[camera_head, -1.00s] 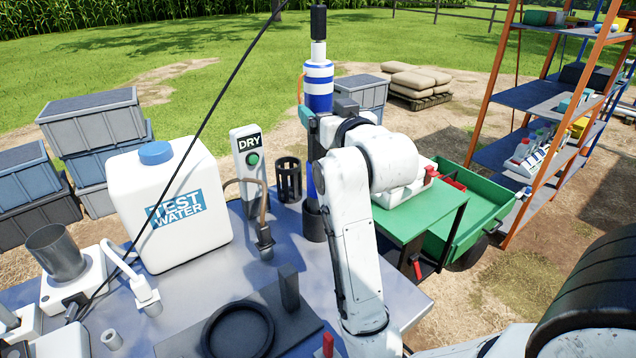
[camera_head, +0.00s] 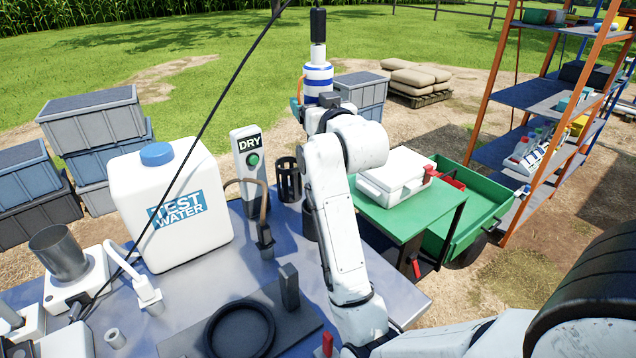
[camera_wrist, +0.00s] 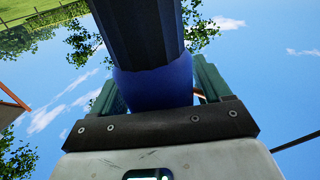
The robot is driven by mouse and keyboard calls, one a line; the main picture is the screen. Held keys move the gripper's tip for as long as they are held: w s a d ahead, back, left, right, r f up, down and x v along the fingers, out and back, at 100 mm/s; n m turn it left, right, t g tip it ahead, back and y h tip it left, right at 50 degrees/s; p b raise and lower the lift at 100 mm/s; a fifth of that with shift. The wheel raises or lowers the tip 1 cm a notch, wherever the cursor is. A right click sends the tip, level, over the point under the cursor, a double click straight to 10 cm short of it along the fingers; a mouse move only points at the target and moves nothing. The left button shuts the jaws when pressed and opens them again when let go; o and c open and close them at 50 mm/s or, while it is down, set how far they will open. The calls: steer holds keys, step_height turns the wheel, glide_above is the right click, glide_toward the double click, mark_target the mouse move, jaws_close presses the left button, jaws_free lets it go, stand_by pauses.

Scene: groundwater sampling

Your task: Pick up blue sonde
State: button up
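The blue sonde (camera_head: 318,82) stands upright near the back edge of the table in the head view. It has blue and white bands and a black top. My gripper (camera_head: 303,110) is at its side, partly hidden behind my arm. In the wrist view, the sonde's blue body (camera_wrist: 155,85) lies between the two green fingers of my gripper (camera_wrist: 155,92), which look closed against it on both sides. The sonde's lower part is hidden by my arm. I cannot tell whether its foot is off the black holder (camera_head: 310,222).
The metal table (camera_head: 195,275) carries a white test-water jug (camera_head: 170,240), the DRY post (camera_head: 252,165), a black slotted cup (camera_head: 288,180) and a black ring (camera_head: 240,328). A shelf rack (camera_head: 530,97) is beyond.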

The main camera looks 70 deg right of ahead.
jaws_close()
stand_by(0.5)
steer(key=shift+r, duration=0.25)
